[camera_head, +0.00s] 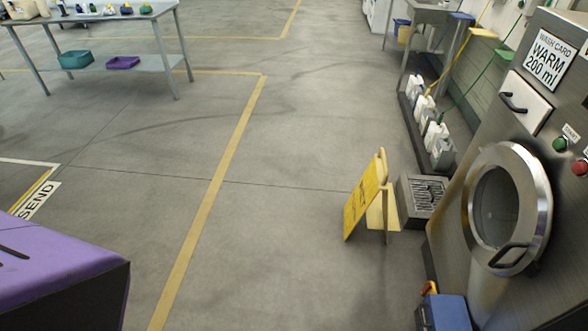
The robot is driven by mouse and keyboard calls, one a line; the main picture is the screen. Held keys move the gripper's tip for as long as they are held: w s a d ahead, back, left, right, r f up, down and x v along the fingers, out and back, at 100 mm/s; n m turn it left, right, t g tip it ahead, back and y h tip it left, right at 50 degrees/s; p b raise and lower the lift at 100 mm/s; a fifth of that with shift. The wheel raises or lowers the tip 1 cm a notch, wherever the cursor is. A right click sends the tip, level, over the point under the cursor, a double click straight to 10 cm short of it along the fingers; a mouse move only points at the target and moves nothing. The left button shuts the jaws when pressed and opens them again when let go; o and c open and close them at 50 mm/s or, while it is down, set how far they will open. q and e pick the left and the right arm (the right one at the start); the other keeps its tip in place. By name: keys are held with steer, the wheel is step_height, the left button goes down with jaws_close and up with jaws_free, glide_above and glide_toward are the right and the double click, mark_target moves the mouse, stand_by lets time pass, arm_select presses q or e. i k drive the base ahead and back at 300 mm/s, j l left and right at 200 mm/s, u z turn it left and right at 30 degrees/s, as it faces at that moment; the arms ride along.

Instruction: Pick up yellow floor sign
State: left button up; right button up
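The yellow floor sign (363,198) stands upright on the grey floor, right of the middle of the head view. It is an A-frame with its two panels spread apart at the bottom. Its front panel carries dark markings, too small to read. It stands just left of a grey slotted floor box and in front of the washing machine. Neither of my grippers shows in this view.
The washing machine (570,95) with its round door (508,208) fills the right side. The slotted box (422,196) is close behind the sign. A blue box (447,314) lies at bottom right, a purple-topped block (60,262) at bottom left. Open floor lies left of the sign.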

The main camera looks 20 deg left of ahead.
mark_target(374, 179)
steer(key=i+j, duration=0.3)
steer(key=i, duration=0.25)
steer(key=i+j, duration=0.25)
steer(key=i, duration=0.3)
steer(key=i+j+z, duration=0.1)
steer(key=i+j, duration=0.2)
steer(key=i, duration=0.2)
steer(key=i+j, duration=0.35)
steer(key=i, duration=0.2)
